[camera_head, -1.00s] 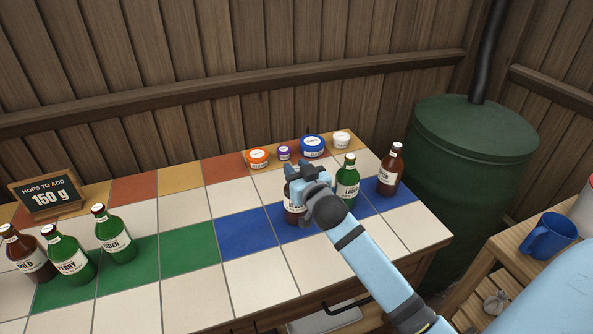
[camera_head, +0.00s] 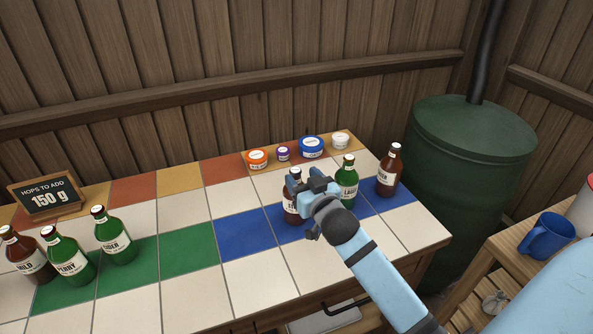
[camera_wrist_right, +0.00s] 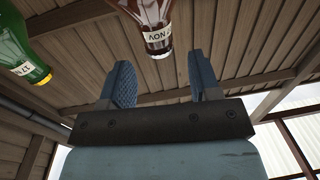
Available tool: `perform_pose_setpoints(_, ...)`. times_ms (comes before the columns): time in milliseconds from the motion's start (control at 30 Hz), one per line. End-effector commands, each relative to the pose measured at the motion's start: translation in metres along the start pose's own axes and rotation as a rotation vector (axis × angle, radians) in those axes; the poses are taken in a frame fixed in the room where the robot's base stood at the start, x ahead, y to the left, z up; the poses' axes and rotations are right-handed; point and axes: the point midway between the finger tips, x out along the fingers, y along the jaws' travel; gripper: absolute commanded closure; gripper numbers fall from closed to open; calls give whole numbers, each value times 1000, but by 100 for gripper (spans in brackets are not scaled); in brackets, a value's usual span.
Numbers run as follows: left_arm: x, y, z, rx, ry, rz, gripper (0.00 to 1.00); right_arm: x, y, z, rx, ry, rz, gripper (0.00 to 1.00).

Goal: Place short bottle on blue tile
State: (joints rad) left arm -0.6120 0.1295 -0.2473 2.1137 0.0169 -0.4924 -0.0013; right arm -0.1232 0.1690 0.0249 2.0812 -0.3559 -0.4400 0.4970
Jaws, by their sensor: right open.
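On the row of blue tiles (camera_head: 245,235) stand a brown bottle (camera_head: 290,212), a green bottle (camera_head: 349,194) and another brown bottle (camera_head: 389,175). All are upright. My right gripper (camera_head: 313,187) is at the near right side of the first brown bottle and hides part of it. In the right wrist view, the gripper (camera_wrist_right: 160,80) is open with nothing between its fingers. The brown bottle (camera_wrist_right: 155,25) is beyond the fingertips, apart from them, and a green bottle (camera_wrist_right: 18,50) shows at the left. My left gripper is out of view.
Brown (camera_head: 30,258) and green bottles (camera_head: 115,243) stand at the left on or near green tiles (camera_head: 188,248). Several small tubs, including a blue one (camera_head: 312,148), line the back. A blue mug (camera_head: 547,236) is on the right shelf. The leftmost blue tile is bare.

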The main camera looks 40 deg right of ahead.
Motion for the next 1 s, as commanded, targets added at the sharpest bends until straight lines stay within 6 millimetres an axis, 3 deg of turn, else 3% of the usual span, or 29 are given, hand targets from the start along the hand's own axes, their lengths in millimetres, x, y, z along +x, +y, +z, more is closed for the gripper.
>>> perform_pose_setpoints(200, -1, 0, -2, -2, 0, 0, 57, -48, 0, 1, 1, -3, 0, 43)
perform_pose_setpoints(400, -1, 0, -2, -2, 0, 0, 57, -73, 0, 0, 1, -1, 0, 43)
perform_pose_setpoints(1000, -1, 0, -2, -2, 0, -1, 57, -78, 0, 0, 0, 0, 0, 43)
